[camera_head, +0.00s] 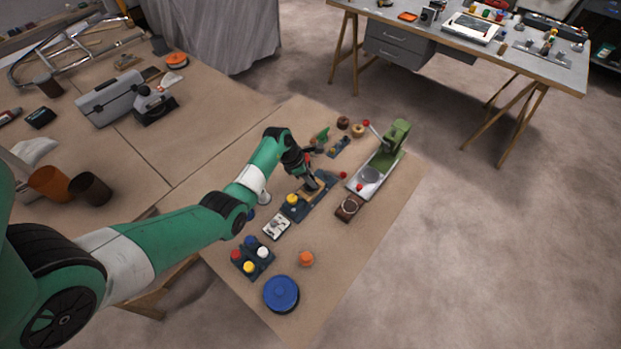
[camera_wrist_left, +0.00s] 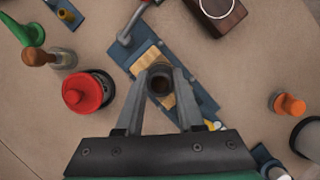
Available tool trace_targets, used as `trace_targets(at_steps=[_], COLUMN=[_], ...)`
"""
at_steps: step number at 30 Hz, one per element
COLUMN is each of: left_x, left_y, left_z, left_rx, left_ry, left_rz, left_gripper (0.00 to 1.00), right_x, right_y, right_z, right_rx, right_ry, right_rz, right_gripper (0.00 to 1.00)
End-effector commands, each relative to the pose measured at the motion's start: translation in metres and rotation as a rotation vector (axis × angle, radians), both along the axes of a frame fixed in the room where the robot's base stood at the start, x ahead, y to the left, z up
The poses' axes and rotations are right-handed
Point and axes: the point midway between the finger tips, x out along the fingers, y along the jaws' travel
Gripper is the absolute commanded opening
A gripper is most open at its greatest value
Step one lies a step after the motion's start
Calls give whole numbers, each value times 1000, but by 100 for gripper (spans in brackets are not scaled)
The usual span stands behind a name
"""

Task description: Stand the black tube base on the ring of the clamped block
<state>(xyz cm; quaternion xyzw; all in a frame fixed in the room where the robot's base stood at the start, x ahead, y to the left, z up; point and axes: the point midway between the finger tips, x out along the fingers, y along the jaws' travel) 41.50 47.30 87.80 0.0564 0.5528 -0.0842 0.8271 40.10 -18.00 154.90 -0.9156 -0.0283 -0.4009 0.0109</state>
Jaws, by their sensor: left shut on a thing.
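My left gripper (camera_head: 311,186) is shut on the black tube base (camera_wrist_left: 160,79), which shows end-on as a dark hollow tube between the fingertips in the left wrist view. The tube is over or near a blue vise (camera_wrist_left: 205,101) with a tan wooden block (camera_wrist_left: 146,62) in its jaws.
A green press (camera_head: 396,142) stands beyond the brown block. A red-topped round item (camera_wrist_left: 87,92) is close left of the gripper in the wrist view. A blue round container (camera_head: 281,294), an orange knob (camera_head: 306,259) and a tray of coloured caps (camera_head: 252,263) are nearer. The table's right front is clear.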

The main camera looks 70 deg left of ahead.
Motion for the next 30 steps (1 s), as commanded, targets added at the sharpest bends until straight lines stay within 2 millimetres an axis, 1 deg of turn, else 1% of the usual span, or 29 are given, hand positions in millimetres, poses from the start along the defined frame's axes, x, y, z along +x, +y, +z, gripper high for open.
trace_targets(at_steps=[1,16,24,30], left_x=[0,0,0,1], left_y=[0,0,0,0], left_z=[-2,-1,0,-1], left_rx=[1,0,0,1], left_ry=[-1,0,0,-1], left_rz=[0,0,0,0], left_gripper=[0,0,0,0], right_x=[0,0,0,0], right_y=[0,0,0,0], right_z=[-3,-1,4,3], right_rx=[0,0,0,0], right_ry=[0,0,0,0], right_rz=[0,0,0,0], right_gripper=[50,50,50,50])
